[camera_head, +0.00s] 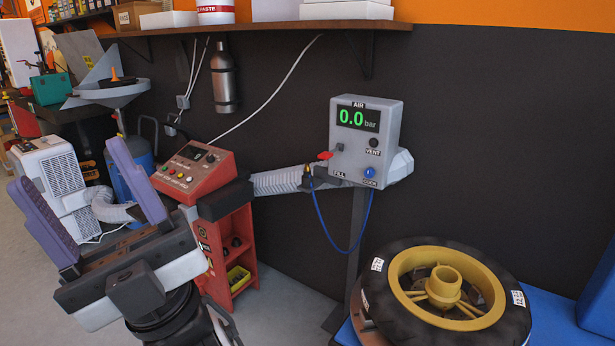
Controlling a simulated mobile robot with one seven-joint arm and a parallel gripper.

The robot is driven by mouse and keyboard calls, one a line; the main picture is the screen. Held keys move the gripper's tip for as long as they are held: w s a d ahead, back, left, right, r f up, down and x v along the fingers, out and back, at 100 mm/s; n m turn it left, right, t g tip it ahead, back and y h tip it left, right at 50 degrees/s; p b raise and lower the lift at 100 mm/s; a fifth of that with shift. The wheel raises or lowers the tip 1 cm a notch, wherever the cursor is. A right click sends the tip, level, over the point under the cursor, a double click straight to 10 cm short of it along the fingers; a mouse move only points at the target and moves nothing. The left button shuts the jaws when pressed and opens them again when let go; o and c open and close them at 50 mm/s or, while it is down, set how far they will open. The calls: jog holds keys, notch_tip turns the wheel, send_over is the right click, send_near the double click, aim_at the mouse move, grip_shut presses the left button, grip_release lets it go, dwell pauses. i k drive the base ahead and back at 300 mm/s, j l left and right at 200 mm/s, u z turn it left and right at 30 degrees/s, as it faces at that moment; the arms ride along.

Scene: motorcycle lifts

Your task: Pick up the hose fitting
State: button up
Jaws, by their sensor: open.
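The hose fitting (308,178) looks like the small dark piece with a yellowish tip at the left end of the thin blue hose (325,232). It hangs at the lower left of the grey air box (384,145), near the FILL label; I cannot tell how it is held there. The hose loops down and back up towards the box's right side. My gripper (66,163) is at the lower left, its two purple fingers wide apart with nothing held between them. It is well to the left of the fitting and apart from it.
A red control console (195,172) on a red cabinet stands between my gripper and the air box. A black tyre on a yellow wheel (392,310) lies at the lower right. A wooden shelf (270,32) runs above. A white portable unit (58,185) stands behind my gripper.

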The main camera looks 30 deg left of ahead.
aim_at(306, 170)
jog(key=i+j, duration=0.1)
jog(key=j, duration=0.85)
jog(key=i+j+u, duration=0.1)
jog(key=j, duration=0.4)
jog(key=i+j, duration=0.1)
jog(key=j, duration=0.35)
jog(key=i+j+u, duration=0.15)
jog(key=i+j, duration=0.7)
jog(key=i, duration=0.55)
